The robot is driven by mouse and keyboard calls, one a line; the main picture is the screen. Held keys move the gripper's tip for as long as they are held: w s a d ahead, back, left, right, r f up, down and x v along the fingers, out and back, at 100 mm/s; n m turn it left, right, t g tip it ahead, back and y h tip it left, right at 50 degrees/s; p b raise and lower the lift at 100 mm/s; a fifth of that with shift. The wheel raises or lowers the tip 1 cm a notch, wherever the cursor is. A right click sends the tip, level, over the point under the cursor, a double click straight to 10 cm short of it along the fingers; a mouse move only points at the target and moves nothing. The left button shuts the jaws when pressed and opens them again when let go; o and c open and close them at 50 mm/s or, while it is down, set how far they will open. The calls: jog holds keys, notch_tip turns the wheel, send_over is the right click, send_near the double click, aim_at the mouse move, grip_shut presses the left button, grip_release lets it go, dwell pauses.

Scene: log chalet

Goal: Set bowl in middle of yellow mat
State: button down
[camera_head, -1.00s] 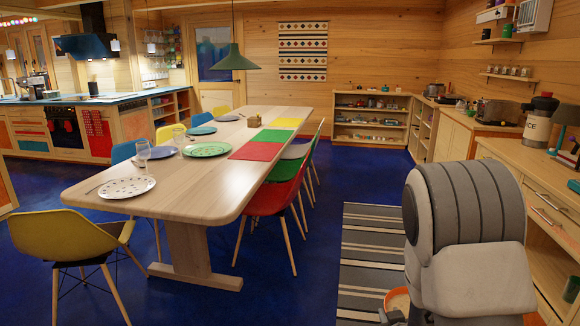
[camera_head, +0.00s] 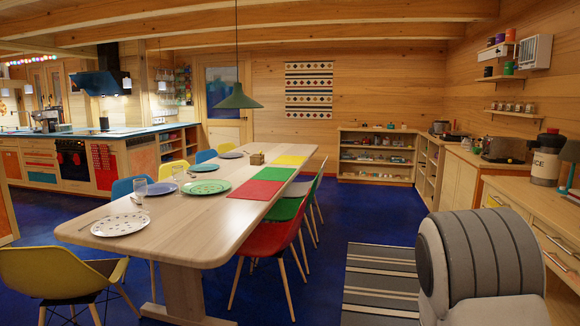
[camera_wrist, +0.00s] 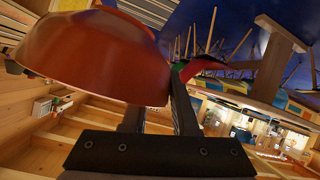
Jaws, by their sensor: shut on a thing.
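An orange-red bowl (camera_wrist: 95,55) fills the upper left of the wrist view, tilted in that picture. My gripper (camera_wrist: 160,108) is shut on its edge; the bowl hides part of the fingers. In the head view, neither the bowl nor my gripper shows, only my grey arm link at lower right. The yellow mat (camera_head: 289,161) lies flat at the far end of the long wooden table (camera_head: 190,217), well away from my arm. Its visible surface looks clear.
A green mat (camera_head: 279,173) and a red mat (camera_head: 255,190) lie nearer on the table. Plates and glasses line its left side, and a small brown holder (camera_head: 257,157) stands near the yellow mat. Chairs line the right side. A striped rug (camera_head: 380,285) covers floor between table and counter.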

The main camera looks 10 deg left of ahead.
jog(key=shift+r, duration=0.15)
jog(key=r+p, duration=0.3)
jog(key=p, duration=0.2)
jog(key=s+r+p, duration=0.1)
jog(key=r+p, duration=0.2)
jog(key=p, duration=0.2)
jog(key=r+p, duration=0.3)
jog(key=p, duration=0.3)
jog(key=shift+s+r, duration=0.25)
jog(key=shift+r, duration=0.05)
jog(key=shift+r+p, duration=0.15)
jog(key=shift+p, duration=0.25)
